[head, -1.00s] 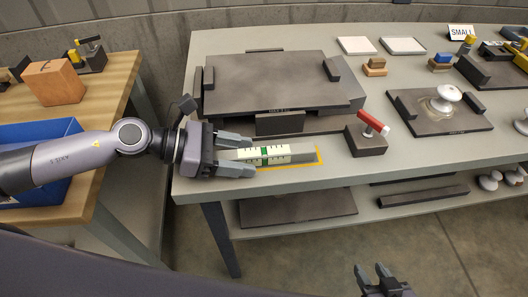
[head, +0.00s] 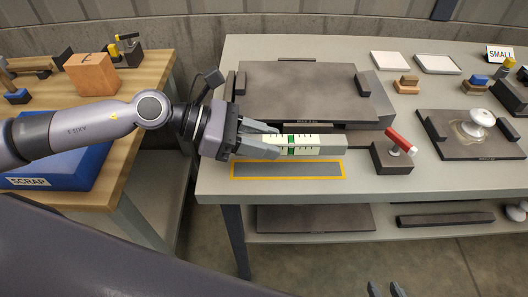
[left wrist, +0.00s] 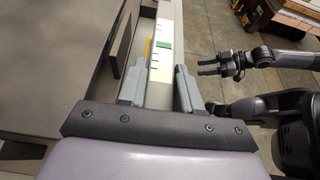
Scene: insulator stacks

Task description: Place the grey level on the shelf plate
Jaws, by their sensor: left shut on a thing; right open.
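The grey level (head: 325,145), with a white scale face and a green vial, is in my left gripper (head: 278,141). The gripper is shut on its left part and holds it just above the table, behind a yellow-outlined dark strip (head: 288,170). In the left wrist view the level (left wrist: 161,50) extends forward between the fingers (left wrist: 157,82). A large dark raised plate (head: 300,92) with upright blocks lies behind it; I cannot tell if this is the shelf plate. Another dark plate (head: 315,218) lies on the lower shelf. My right gripper (head: 385,290) is open at the bottom edge.
A dark block with a red handle (head: 398,142) stands right of the level. A dark plate with a white insulator (head: 480,120) is further right. A blue scrap bin (head: 60,170) and an orange block (head: 93,75) are left. Table space in front of the strip is clear.

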